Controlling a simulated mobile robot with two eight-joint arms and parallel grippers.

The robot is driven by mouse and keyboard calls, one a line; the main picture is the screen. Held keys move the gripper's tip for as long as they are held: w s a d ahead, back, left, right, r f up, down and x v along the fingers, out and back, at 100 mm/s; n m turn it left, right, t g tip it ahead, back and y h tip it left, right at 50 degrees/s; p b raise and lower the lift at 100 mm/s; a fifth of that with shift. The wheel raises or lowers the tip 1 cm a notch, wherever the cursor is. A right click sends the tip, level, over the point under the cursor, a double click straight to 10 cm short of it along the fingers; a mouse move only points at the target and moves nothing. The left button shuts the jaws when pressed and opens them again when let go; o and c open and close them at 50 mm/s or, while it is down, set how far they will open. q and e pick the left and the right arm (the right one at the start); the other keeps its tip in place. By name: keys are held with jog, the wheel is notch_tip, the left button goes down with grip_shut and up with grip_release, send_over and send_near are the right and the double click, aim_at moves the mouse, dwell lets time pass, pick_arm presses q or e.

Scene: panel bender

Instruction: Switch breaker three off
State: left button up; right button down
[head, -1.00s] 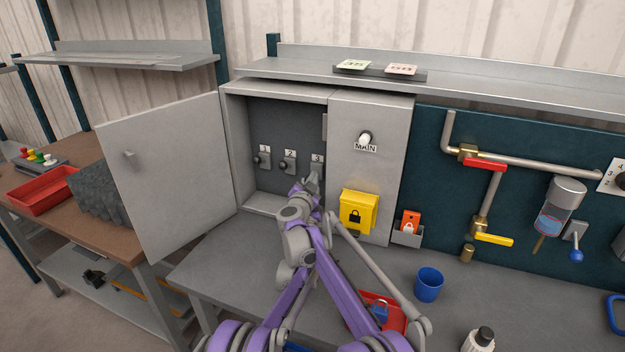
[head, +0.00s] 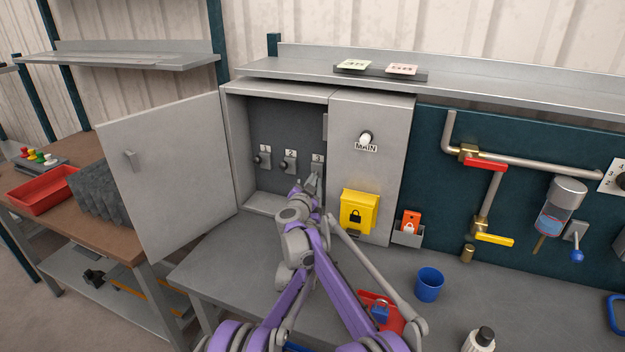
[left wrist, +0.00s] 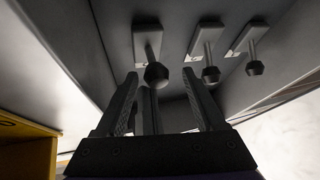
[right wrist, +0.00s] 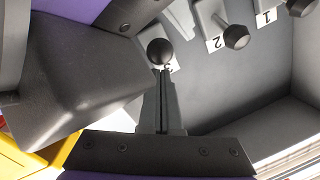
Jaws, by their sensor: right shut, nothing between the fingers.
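Breaker three (head: 317,160) is the rightmost of three lever switches in the open grey cabinet (head: 283,130). Its dark round knob shows in the left wrist view (left wrist: 156,75) and the right wrist view (right wrist: 160,52). My left gripper (left wrist: 165,88) is open, its fingers apart, just short of this knob, with nothing gripped. My right gripper (right wrist: 163,75) is shut and empty, its tips close to the knob; I cannot tell whether they touch. In the head view both grippers overlap in front of breaker three and partly hide its lever. I cannot tell its position clearly.
Breakers two (head: 289,163) and one (head: 263,158) stand to the left. The cabinet door (head: 170,170) is swung open leftward. The MAIN switch (head: 366,138) and a yellow lock box (head: 359,211) are on the panel to the right. A blue cup (head: 429,285) stands on the bench.

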pick_arm(q)
jog(key=shift+s+d+r, duration=0.1)
jog(key=shift+d+r, duration=0.3)
jog(key=shift+d, duration=0.05)
pick_arm(e)
jog(key=shift+a+f, duration=0.25)
jog(key=shift+f, duration=0.2)
pick_arm(q)
jog(key=f+v, duration=0.1)
jog(key=v, duration=0.7)
jog(key=s+a+r+m+g+h, duration=0.1)
jog(key=s+a+r+m+g, duration=0.1)
jog(key=s+a+r+g, duration=0.3)
jog(key=s+a+g, duration=0.3)
jog(key=s+g, duration=0.3)
jog(key=s, duration=1.4)
jog(key=s+a+f+g, duration=0.1)
jog(key=s+f, duration=0.3)
jog(key=s, duration=0.5)
jog(key=s+a+f+g+y, duration=0.1)
jog(key=s+f+g, duration=0.2)
jog(key=s, duration=0.6)
jog(key=s+a+f+g, duration=0.2)
jog(key=s+f, duration=0.3)
jog(key=s, duration=0.4)
jog(key=shift+f+g+b, duration=0.2)
jog(key=shift+g+b, duration=0.15)
jog(key=shift+g, duration=0.15)
pick_arm(e)
jog(key=shift+d, duration=0.25)
